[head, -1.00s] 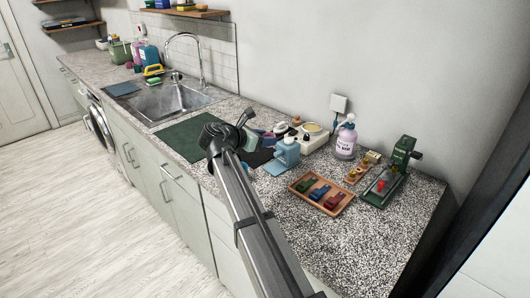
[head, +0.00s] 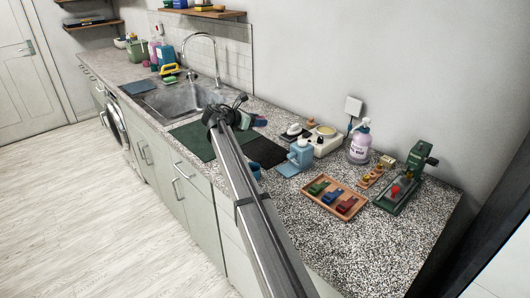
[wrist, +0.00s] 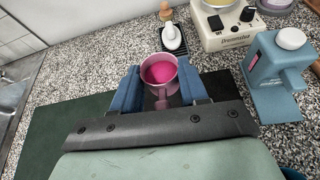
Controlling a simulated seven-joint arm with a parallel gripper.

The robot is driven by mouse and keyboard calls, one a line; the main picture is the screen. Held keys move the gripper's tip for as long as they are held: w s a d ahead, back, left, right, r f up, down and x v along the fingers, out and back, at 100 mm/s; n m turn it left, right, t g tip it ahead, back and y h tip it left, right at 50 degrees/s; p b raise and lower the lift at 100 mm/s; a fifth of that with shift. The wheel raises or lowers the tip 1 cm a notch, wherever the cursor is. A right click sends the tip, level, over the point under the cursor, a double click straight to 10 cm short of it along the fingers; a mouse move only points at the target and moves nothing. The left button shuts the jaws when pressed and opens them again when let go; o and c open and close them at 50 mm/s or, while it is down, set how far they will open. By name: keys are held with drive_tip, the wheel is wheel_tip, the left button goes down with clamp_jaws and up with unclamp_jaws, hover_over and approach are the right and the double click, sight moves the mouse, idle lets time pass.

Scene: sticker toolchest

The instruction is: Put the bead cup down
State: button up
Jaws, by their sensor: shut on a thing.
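The bead cup (wrist: 145,66) is a pink cup with bright magenta contents, seen from above in the wrist view. My gripper (wrist: 158,88) is shut on it, with a blue finger on each side. The cup looks roughly upright, and its handle side faces my wrist. In the head view my gripper (head: 246,119) is over the counter near the sink's right end, above the mats. The cup is hard to make out there. The gap between its base and the surface is hidden.
Below are a green mat (head: 190,139) and a black mat (head: 266,152). A blue dispenser (head: 300,154), a white device (head: 325,139) and a small white-headed tool (wrist: 171,36) stand nearby. A wooden tray (head: 333,210) and a green press (head: 392,194) are further right. The sink (head: 180,102) lies left.

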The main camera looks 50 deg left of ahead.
sight(256, 147)
drive_tip(key=shift+w+a, duration=0.2)
drive_tip(key=shift+a, duration=0.4)
drive_tip(key=shift+f, duration=4.85)
drive_tip(key=shift+f, duration=0.15)
drive_tip(key=o, duration=1.1)
drive_tip(key=shift+r, duration=0.2)
drive_tip(key=v, duration=1.2)
drive_tip(key=shift+s+d, duration=0.1)
drive_tip(key=shift+d, duration=0.05)
drive_tip(key=shift+f, duration=0.1)
